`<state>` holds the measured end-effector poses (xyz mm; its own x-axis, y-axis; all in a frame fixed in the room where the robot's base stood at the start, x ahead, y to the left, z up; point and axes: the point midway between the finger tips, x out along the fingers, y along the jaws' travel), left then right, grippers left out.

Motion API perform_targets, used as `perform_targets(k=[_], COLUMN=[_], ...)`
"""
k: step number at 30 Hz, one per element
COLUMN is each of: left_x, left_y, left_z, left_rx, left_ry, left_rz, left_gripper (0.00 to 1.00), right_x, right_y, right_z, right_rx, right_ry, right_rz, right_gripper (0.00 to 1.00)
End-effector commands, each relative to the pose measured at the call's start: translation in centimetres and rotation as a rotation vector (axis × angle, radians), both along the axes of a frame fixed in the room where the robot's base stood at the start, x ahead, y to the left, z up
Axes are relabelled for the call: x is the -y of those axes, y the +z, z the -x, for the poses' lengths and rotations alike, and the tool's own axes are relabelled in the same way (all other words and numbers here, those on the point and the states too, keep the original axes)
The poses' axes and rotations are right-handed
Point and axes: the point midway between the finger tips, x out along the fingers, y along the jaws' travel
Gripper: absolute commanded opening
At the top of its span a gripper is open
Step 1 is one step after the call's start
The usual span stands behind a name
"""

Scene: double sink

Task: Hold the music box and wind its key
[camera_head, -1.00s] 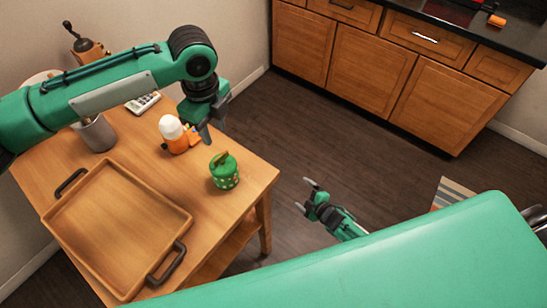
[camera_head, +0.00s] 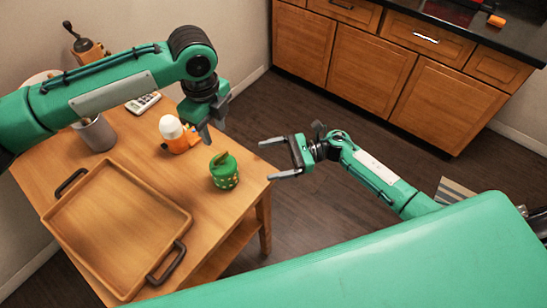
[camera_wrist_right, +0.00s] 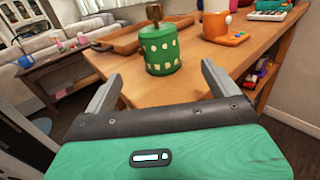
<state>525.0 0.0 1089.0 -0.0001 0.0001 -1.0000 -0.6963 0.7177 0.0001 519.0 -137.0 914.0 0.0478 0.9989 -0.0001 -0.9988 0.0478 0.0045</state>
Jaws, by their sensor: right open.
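The music box (camera_head: 224,172) is a green cylinder with pale dots and stands upright near the table's right edge. In the right wrist view the music box (camera_wrist_right: 160,50) has a brown key (camera_wrist_right: 154,13) on top. My right gripper (camera_head: 270,159) is open and empty, to the right of the music box at the table edge. In its wrist view the open jaws (camera_wrist_right: 159,80) point toward the box, which stands beyond the fingertips, apart from them. My left gripper (camera_head: 213,131) hangs behind the music box, its fingers looking apart, beside an orange thing with a white top (camera_head: 174,134).
A wooden tray (camera_head: 118,286) with dark handles fills the front of the table. A grey cup (camera_head: 97,134), a white keypad device (camera_head: 143,102) and a grinder (camera_head: 86,45) stand farther back. Open floor lies to the right, before wooden cabinets (camera_head: 372,66).

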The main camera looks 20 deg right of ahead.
Motion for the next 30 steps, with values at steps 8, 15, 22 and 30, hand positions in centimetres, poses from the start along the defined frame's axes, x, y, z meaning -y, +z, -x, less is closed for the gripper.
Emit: perform_targets(k=[8,15,22,30], left_x=[0.0,0.0,0.0,0.0], left_y=[0.0,0.0,0.0,0.0], left_z=[0.0,0.0,0.0,0.0], left_rx=[0.0,0.0,0.0,0.0], left_ry=[0.0,0.0,0.0,0.0], left_rz=[0.0,0.0,0.0,0.0], left_gripper=[0.36,0.36,0.36,0.36], right_x=[-3.8,-8.6,-12.1,-13.6], right_y=[0.1,0.2,0.1,0.1], right_z=[-0.1,-0.3,-0.5,-0.6], right_rx=[0.008,0.007,0.004,0.005], right_ry=[0.006,0.004,0.003,0.002], right_rz=[-0.002,-0.002,-0.002,0.0], right_gripper=[0.91,0.91,0.91,0.91])
